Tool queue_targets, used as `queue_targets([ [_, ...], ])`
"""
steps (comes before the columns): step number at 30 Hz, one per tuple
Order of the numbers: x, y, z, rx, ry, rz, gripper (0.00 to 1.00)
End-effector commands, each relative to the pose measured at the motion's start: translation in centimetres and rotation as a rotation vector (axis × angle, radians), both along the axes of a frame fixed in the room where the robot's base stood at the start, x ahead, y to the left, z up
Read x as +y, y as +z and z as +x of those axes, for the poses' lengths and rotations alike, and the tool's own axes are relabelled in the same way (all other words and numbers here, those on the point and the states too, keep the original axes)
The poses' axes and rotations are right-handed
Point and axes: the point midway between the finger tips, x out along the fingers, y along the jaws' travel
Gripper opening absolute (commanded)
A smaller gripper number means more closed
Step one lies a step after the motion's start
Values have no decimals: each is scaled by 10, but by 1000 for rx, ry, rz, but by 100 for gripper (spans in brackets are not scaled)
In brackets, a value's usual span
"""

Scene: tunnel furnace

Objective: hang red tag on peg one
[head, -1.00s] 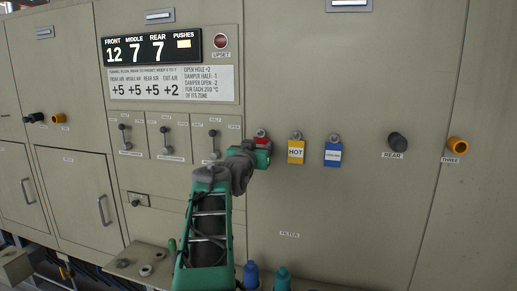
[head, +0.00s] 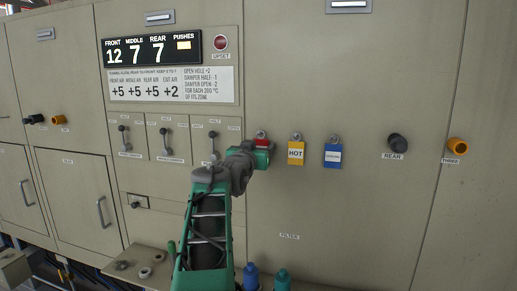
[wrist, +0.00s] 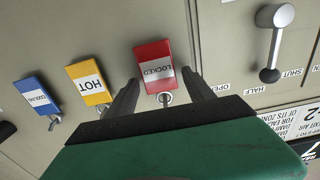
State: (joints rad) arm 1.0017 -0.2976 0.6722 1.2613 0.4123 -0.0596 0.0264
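The red tag (wrist: 155,66), labelled LOCKED, hangs from a grey stud on the panel. In the wrist view it lies between the two fingers of my gripper (wrist: 160,78), with a gap on each side. My gripper is open and close to the panel. In the head view, the gripper (head: 258,150) partly covers the red tag (head: 262,140). An orange peg (head: 457,146) labelled THREE sticks out at the far right. Another orange peg (head: 58,119) is at the far left, its label too small to read. I cannot tell which peg is peg one.
A yellow HOT tag (head: 296,153) and a blue tag (head: 333,155) hang right of the red tag. A black knob (head: 398,144) labelled REAR is farther right. Several levers (head: 212,145) are left of my gripper. The panel below the tags is mostly clear.

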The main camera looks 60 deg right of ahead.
Motion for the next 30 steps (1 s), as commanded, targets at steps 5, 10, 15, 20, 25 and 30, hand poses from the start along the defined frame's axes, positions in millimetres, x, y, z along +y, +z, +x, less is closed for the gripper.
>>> queue_targets([
  [5, 0, 0, 0, 0, 0, 0, 70],
  [10, 1, -1, 0, 0, 0, 0, 70],
  [15, 25, -3, -3, -1, 2, -2, 70],
  [20, 58, -3, -8, -2, 3, -2, 70],
  [25, 76, -1, -12, 0, 1, 0, 70],
  [30, 79, -22, -10, 17, 8, 87, 70],
])
